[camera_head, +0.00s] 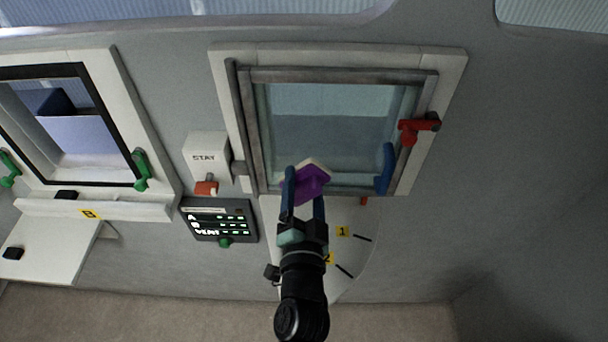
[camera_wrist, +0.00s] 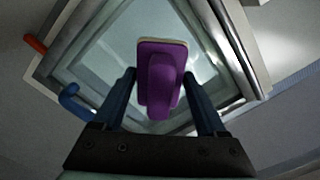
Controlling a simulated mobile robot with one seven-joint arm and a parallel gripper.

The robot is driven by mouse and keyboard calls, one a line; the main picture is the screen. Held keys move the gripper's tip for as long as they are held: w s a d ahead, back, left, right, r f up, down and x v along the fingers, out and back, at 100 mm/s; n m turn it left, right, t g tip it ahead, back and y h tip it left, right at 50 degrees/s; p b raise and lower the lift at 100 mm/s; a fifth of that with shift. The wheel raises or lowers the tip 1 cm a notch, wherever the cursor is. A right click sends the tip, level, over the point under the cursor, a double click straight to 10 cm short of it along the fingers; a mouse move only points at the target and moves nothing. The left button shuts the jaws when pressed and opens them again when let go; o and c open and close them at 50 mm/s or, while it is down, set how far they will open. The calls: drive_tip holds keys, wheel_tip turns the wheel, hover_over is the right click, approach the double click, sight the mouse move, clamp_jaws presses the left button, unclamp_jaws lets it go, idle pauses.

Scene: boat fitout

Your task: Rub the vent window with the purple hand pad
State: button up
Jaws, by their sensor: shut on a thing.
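The vent window (camera_head: 330,130) is a framed glass pane in the middle of the head view, and its glass also shows behind the pad in the wrist view (camera_wrist: 95,75). The purple hand pad (camera_head: 312,182) has a pale layer along its far edge. My gripper (camera_head: 304,195) is shut on the pad, one blue finger on each side of its handle, as the wrist view (camera_wrist: 165,92) also shows. The pad is in front of the lower part of the window. I cannot tell whether it touches the glass.
A red handle (camera_head: 417,128) and a blue handle (camera_head: 385,168) stick out on the window's right side. Left are a STAY box (camera_head: 205,155) and a dark panel (camera_head: 220,220) marked VENT. A second window (camera_head: 75,125) with green handles is further left, above a white shelf (camera_head: 45,250).

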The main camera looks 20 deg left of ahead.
sight(304, 200)
drive_tip(key=shift+s+d, duration=0.1)
drive_tip(key=shift+s, duration=0.2)
drive_tip(key=shift+s+d, duration=0.2)
drive_tip(key=shift+s, duration=0.45)
drive_tip(key=shift+v, duration=0.85)
